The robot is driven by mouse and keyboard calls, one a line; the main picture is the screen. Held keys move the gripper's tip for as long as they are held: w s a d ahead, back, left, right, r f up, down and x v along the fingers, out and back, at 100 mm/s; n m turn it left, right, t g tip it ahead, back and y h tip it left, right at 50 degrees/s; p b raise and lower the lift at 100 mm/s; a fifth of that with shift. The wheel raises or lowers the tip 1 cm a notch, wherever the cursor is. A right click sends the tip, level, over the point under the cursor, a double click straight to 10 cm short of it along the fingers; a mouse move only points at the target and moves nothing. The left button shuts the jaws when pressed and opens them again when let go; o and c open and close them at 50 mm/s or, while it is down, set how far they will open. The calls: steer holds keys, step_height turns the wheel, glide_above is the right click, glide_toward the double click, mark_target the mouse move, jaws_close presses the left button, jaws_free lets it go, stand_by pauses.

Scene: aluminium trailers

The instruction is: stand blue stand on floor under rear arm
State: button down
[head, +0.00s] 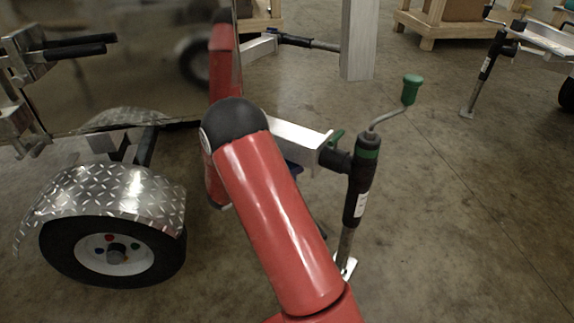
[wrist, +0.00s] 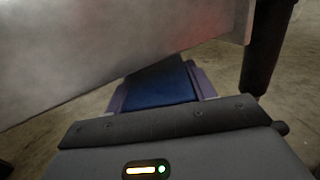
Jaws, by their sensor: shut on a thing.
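The blue stand (wrist: 160,90) shows in the wrist view just beyond my gripper (wrist: 172,98), which is shut on it. Its lower part is hidden by the gripper body. In the head view only a small blue piece of the stand (head: 293,168) shows beside my red arm, below the rear arm (head: 295,138). The rear arm is a bare aluminium beam with a jack at its end. Its pale underside or side (wrist: 120,50) fills the top of the wrist view, close to the stand. I cannot tell whether the stand touches the floor.
The jack (head: 360,180) with a green-handled crank (head: 411,88) stands at the beam's outer end. A trailer wheel (head: 113,250) under a tread-plate fender (head: 110,192) is at left. Concrete floor (head: 460,200) is open at right. Pallets (head: 430,28) and another trailer are farther back.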

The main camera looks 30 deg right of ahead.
steer(key=shift+r, duration=0.15)
steer(key=c, duration=0.5)
jaws_free()
steer(key=shift+f, duration=0.2)
steer(key=shift+r, duration=0.1)
